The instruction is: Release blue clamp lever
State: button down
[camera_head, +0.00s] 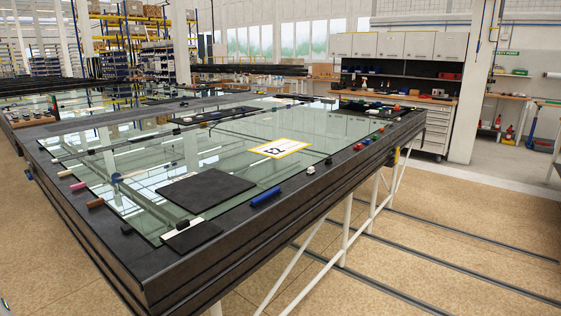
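A blue bar-shaped piece (265,196) lies along the near right edge of the dark frame (335,185) around a large glass pane (225,145). A smaller blue piece (116,178) sits near the left edge of the pane. I cannot tell which of these, if either, is the blue clamp lever. A yellow and dark fitting (391,158) is on the frame's right outer side, too small to make out. My gripper is not in view.
A dark square pad (206,190) and a yellow-edged label (280,148) lie on the glass. White legs (347,228) stand under the frame. Dark floor rails (440,238) run along the right. The tan floor (480,210) there is otherwise clear. A workbench (432,125) stands behind.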

aim_at(27, 171)
jog(key=u, duration=1.45)
jog(key=i+j+u, duration=0.15)
jog(key=i+u, duration=0.15)
jog(key=i, duration=0.45)
jog(key=i+u, duration=0.2)
jog(key=i, duration=1.7)
jog(key=i+j+z, duration=0.15)
jog(key=i, duration=0.45)
jog(key=i+j+z, duration=0.1)
jog(key=i+z, duration=0.15)
jog(key=i, duration=0.15)
jog(key=i+j+z, duration=0.25)
jog(key=i, duration=0.15)
jog(key=i+j+z, duration=0.25)
jog(key=i, duration=0.15)
